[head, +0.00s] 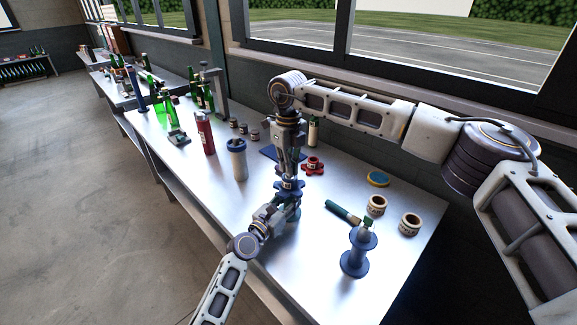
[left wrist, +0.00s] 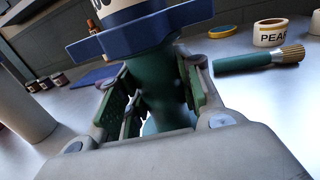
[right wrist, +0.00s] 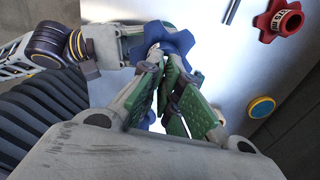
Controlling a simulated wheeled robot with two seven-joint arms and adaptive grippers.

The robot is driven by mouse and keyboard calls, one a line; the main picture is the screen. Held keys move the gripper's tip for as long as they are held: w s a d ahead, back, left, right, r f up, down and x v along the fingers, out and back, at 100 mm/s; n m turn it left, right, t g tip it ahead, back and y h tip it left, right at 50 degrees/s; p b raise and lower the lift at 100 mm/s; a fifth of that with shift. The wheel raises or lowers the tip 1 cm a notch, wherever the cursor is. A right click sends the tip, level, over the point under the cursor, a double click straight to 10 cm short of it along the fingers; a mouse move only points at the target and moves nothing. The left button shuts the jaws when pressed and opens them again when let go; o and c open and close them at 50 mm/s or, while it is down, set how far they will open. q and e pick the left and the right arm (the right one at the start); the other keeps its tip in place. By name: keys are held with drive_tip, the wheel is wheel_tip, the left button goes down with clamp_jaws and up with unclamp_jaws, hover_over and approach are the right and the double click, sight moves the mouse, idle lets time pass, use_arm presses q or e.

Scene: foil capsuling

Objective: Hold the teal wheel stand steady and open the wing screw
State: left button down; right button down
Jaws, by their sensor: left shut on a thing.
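The wheel stand shows in the left wrist view as a teal column (left wrist: 160,80) under a blue lobed wheel (left wrist: 140,30). In the head view the wheel (head: 290,186) is between my two grippers. My left gripper (left wrist: 155,100) is shut on the teal column from the side, below the wheel. My right gripper (right wrist: 162,58) points down from above, its green-padded fingers close together at the middle of the blue wheel (right wrist: 183,42). The wing screw cannot be made out; the fingers may hide it, and I cannot tell whether they grip it.
A green-handled brush (head: 342,211), tan rings (head: 410,223) and a blue spool-shaped stand (head: 355,258) are to the right.

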use_arm(q)
drive_tip(key=shift+d, duration=0.1)
idle(0.3)
use_arm(e)
drive_tip(key=c, duration=1.6)
unclamp_jaws()
drive_tip(key=shift+c, duration=0.2)
wheel_tip(320, 180, up, 12)
use_arm(q)
drive_tip(key=c, duration=0.9)
unclamp_jaws()
drive_tip(key=shift+s+a, duration=0.15)
drive_tip(key=shift+a, duration=0.05)
